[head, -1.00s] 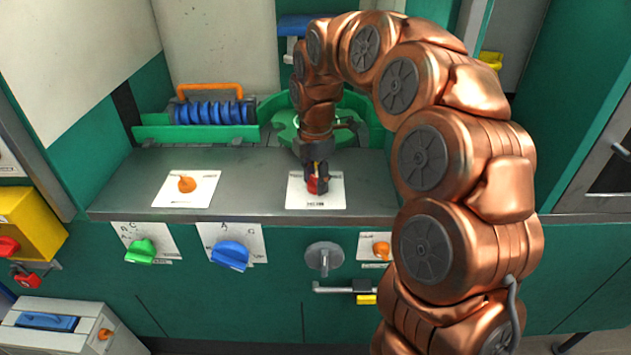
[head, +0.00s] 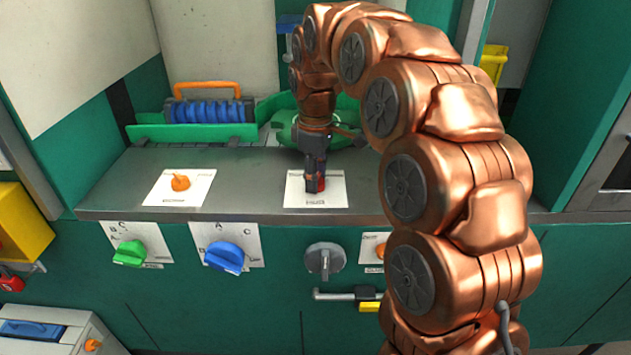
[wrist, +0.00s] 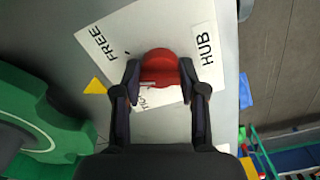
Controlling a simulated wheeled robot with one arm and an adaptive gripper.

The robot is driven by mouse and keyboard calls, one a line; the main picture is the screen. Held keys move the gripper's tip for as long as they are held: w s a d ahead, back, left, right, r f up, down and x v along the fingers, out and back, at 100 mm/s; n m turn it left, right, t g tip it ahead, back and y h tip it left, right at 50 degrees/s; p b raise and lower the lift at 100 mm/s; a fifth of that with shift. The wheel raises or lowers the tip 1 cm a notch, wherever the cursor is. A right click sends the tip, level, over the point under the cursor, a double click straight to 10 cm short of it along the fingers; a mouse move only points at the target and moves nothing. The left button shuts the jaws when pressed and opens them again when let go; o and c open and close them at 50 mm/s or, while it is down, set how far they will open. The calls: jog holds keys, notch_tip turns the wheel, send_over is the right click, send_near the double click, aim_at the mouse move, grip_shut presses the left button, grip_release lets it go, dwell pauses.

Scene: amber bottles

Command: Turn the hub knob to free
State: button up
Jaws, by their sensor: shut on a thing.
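The red hub knob (head: 321,184) sits on a white label plate (head: 338,197) on the grey ledge. In the wrist view the red knob (wrist: 160,66) stands between my two dark fingers. The plate (wrist: 140,28) there reads "HUB" on the right and "FREE" at the upper left; another word is partly hidden below the knob. My gripper (head: 315,186) points down at the knob and is shut on its sides, as the wrist view of the gripper (wrist: 160,75) also shows. I cannot tell exactly which word the knob points to.
An orange knob (head: 180,182) is on the ledge to the left. Green (head: 130,253), blue (head: 224,257) and grey (head: 324,259) knobs are on the front panel below. A green round part (head: 285,128) and blue coil (head: 208,112) stand behind. My arm covers the right side.

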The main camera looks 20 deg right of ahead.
jog(key=m+b, duration=0.1)
jog(key=m, duration=0.3)
jog(key=shift+m+b, duration=0.3)
jog(key=shift+m, duration=0.1)
dwell(0.5)
jog(key=o, duration=1.1)
jog(key=shift+o, duration=0.2)
jog(key=shift+r, duration=3.75)
